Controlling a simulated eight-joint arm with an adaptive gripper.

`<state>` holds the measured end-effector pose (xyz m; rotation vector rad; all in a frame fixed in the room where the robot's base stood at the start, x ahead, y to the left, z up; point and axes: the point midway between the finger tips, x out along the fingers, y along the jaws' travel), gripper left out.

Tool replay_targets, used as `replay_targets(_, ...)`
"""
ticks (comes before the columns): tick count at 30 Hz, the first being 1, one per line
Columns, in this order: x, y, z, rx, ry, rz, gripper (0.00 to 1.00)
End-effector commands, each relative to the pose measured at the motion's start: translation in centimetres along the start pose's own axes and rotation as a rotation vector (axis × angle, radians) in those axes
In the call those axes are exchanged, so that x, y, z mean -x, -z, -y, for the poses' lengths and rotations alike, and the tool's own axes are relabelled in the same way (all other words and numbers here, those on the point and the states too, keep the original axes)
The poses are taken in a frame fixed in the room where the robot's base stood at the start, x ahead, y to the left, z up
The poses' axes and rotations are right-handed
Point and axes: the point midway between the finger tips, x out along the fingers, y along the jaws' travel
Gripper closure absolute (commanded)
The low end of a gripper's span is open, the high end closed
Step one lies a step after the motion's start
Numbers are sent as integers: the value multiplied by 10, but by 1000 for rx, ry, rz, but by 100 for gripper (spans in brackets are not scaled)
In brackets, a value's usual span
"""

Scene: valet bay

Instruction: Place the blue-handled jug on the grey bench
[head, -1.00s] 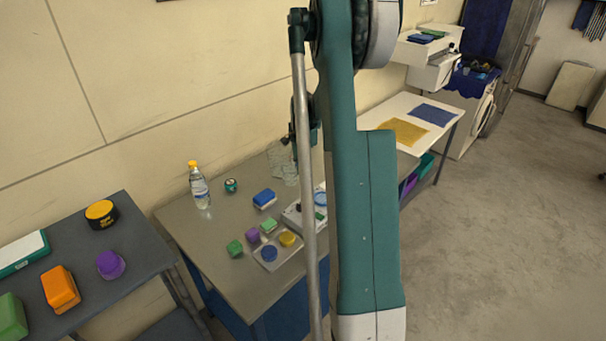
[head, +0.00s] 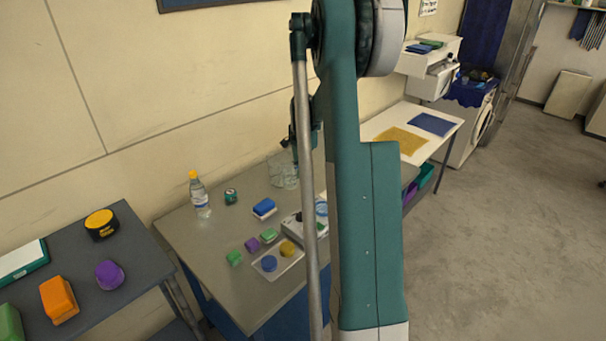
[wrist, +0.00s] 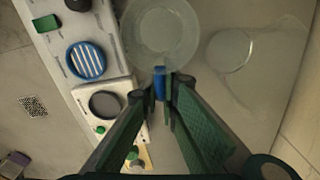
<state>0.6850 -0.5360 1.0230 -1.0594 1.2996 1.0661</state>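The clear jug (wrist: 160,28) with a blue handle (wrist: 160,82) is seen from above in the wrist view. My gripper (wrist: 161,100) has its fingers close on both sides of the handle and looks shut on it. In the head view, clear glassware (head: 283,172) shows at the wall side of the steel-coloured table (head: 215,265); my arm hides most of my gripper there. I cannot tell whether the jug touches the table. A dark grey bench (head: 135,255) stands at the left.
A clear round piece (wrist: 229,50) lies right of the jug. On the steel-coloured table are a bottle (head: 200,195), a blue-topped block (head: 264,208) and a tray with coloured pieces. The grey bench carries an orange block (head: 59,300), a purple piece (head: 109,274) and a yellow-black tub (head: 101,224).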

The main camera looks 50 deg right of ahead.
Motion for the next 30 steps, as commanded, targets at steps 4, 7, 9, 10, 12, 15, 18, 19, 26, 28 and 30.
replay_targets(4, 0, 0, 0, 0, 0, 0, 100)
replay_targets(7, 0, 0, 0, 0, 0, 0, 100)
replay_targets(9, 0, 0, 0, 0, 0, 0, 100)
replay_targets(10, 0, 0, 0, 0, 0, 0, 100)
replay_targets(12, 0, 0, 0, 0, 0, 0, 100)
replay_targets(15, 0, 0, 0, 0, 0, 0, 100)
replay_targets(18, 0, 0, 0, 0, 0, 0, 100)
replay_targets(19, 0, 0, 0, 0, 0, 0, 100)
replay_targets(26, 0, -3, 1, 8, 0, 0, 100)
replay_targets(28, 0, -7, 2, 20, 0, 0, 100)
replay_targets(30, -1, -13, 4, 40, 0, 0, 100)
